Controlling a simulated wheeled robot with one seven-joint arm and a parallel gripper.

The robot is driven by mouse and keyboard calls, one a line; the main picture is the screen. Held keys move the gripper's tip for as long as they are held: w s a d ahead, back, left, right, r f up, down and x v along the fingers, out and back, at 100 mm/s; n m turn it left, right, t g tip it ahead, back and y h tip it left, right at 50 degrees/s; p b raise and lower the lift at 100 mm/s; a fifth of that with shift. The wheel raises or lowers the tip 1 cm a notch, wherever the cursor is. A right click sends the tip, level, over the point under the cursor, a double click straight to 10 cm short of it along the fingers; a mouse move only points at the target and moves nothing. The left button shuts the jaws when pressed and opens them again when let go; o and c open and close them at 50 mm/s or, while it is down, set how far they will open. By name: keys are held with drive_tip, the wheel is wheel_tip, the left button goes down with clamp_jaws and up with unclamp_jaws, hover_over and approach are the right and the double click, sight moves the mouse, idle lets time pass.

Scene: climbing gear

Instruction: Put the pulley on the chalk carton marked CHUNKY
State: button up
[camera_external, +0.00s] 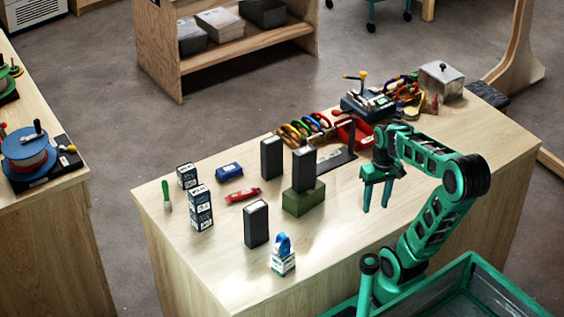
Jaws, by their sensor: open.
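A blue piece that looks like the pulley (283,244) sits on top of a small white and green carton (283,266) near the front edge of the table. Dark cartons with white lettering stand at the left: a tall stack or carton (200,209) and a smaller one (187,176) behind it. The lettering is too small to read, so I cannot tell which carton is marked CHUNKY. My gripper (376,208) is open and empty, pointing down above the right part of the table, well right of the blue piece and apart from it.
Dark upright blocks stand mid-table (271,158), (256,225), one on a green box (304,201). A blue pack (229,171), a red item (243,195) and a green-handled brush (166,196) lie or stand left. Colourful carabiners (305,128) and a metal box (441,80) crowd the back.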

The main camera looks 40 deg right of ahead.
drive_tip(key=s+d+f+m, duration=0.2)
drive_tip(key=s+d, duration=0.1)
drive_tip(key=s+d+f+m, duration=0.1)
drive_tip(key=s, duration=0.1)
drive_tip(key=shift+s+d+f+m, duration=0.2)
drive_tip(key=shift+s+d+m, duration=0.05)
drive_tip(key=shift+d+m, duration=0.15)
drive_tip(key=shift+g, duration=0.3)
